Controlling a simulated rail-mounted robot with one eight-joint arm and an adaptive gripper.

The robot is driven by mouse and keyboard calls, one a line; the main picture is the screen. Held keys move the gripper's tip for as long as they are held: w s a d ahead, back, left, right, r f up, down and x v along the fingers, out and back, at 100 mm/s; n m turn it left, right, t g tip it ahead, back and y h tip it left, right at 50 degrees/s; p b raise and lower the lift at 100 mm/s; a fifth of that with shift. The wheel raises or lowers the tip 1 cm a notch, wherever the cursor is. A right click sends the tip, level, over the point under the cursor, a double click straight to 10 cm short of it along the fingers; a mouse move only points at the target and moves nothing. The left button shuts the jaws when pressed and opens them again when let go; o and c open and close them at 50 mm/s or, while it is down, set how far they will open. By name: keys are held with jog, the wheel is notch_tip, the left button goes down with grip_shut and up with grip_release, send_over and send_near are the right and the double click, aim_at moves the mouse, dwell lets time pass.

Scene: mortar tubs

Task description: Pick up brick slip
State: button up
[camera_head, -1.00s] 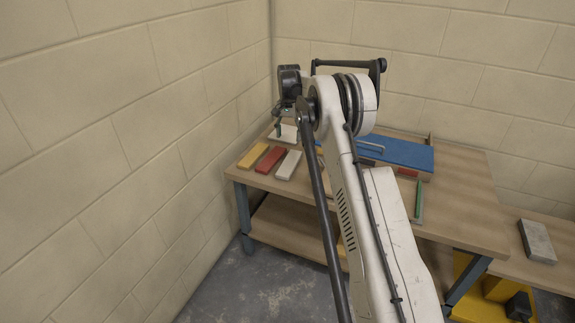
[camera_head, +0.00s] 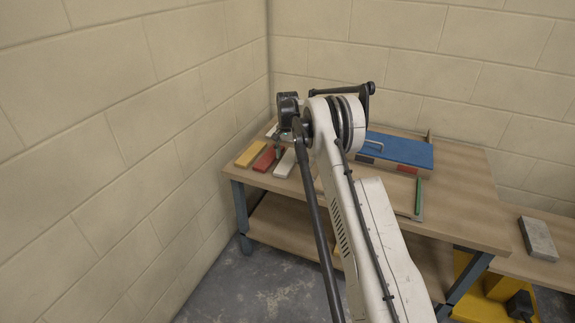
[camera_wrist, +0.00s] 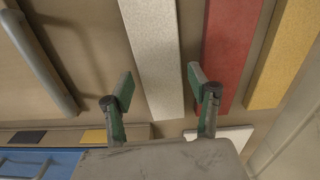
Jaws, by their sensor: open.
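Three brick slips lie side by side on the wooden table: a yellow one (camera_head: 251,154), a red one (camera_head: 268,159) and a white one (camera_head: 285,164). In the wrist view the white slip (camera_wrist: 153,50) runs between the two green-padded fingers of my gripper (camera_wrist: 160,86). The red slip (camera_wrist: 231,50) lies right of the fingers and the yellow slip (camera_wrist: 287,55) farther right. My gripper is open with nothing between its pads touching them visibly; its height above the slips is hard to tell. In the head view my arm hides part of the table.
A blue box (camera_head: 400,149) stands at the table's back right, with a green tool (camera_head: 419,196) in front of it. A grey rod (camera_wrist: 42,65) and a white plate (camera_wrist: 222,134) show in the wrist view. Block walls close off the left and back. A grey block (camera_head: 538,239) sits at right.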

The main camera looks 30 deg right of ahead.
notch_tip(320, 180, down, 2)
jog(key=shift+f, duration=0.1)
jog(key=shift+c, duration=0.5)
jog(key=c, duration=1.2)
